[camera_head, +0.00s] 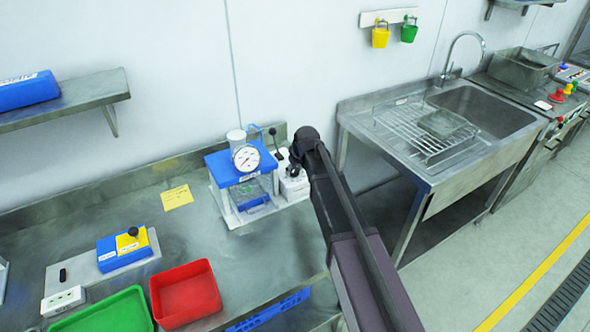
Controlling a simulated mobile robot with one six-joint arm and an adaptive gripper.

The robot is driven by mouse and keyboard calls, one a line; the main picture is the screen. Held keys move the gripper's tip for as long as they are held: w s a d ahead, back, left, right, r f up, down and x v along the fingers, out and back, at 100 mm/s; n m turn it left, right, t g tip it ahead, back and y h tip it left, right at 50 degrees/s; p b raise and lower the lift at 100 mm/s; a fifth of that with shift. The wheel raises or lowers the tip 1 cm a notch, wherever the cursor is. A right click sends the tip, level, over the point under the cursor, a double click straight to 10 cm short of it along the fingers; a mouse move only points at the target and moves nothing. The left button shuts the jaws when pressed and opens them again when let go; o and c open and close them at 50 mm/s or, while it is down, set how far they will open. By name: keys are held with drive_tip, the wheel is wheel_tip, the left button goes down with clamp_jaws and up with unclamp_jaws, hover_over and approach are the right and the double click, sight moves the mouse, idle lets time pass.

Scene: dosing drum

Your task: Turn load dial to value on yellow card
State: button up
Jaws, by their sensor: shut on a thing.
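The yellow card (177,196) lies flat on the steel counter, left of a blue-topped device; its writing is too small to read. The blue-topped device (222,171) carries a round white gauge (247,158) with a needle. A small white unit (295,190) stands at its right side. My gripper (294,169) is small and dark at the end of my arm, right above this unit. It is shut on what seems to be the load dial on the unit. The dial and its setting are hidden by my gripper and wrist.
A blue and yellow box with a black knob (133,232), a red tray (186,293) and a green tray (105,314) are at the counter's left. A wall shelf (70,103) is above. A sink (485,108) with a drying rack stands to the right.

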idle(0.3)
drive_tip(key=o, duration=1.2)
drive_tip(key=shift+c, duration=0.2)
drive_tip(key=s+d+m, duration=0.1)
drive_tip(key=s+d, duration=0.2)
drive_tip(key=d, duration=0.1)
drive_tip(key=s+d+m+g+h, duration=0.1)
drive_tip(key=s+d, duration=0.3)
drive_tip(key=s+d+f+m, duration=0.1)
drive_tip(key=s+d, duration=0.3)
drive_tip(key=shift+s+d+g, duration=0.15)
drive_tip(key=shift+d+g, duration=0.1)
drive_tip(key=shift+g, duration=0.05)
drive_tip(key=s+d+m+g+h, duration=0.1)
drive_tip(key=s+d+m, duration=0.3)
drive_tip(key=s+d, duration=0.7)
drive_tip(key=s+g, duration=0.1)
drive_tip(key=s, duration=0.2)
drive_tip(key=shift+s+f+h, duration=0.25)
drive_tip(key=shift+s+h, duration=0.05)
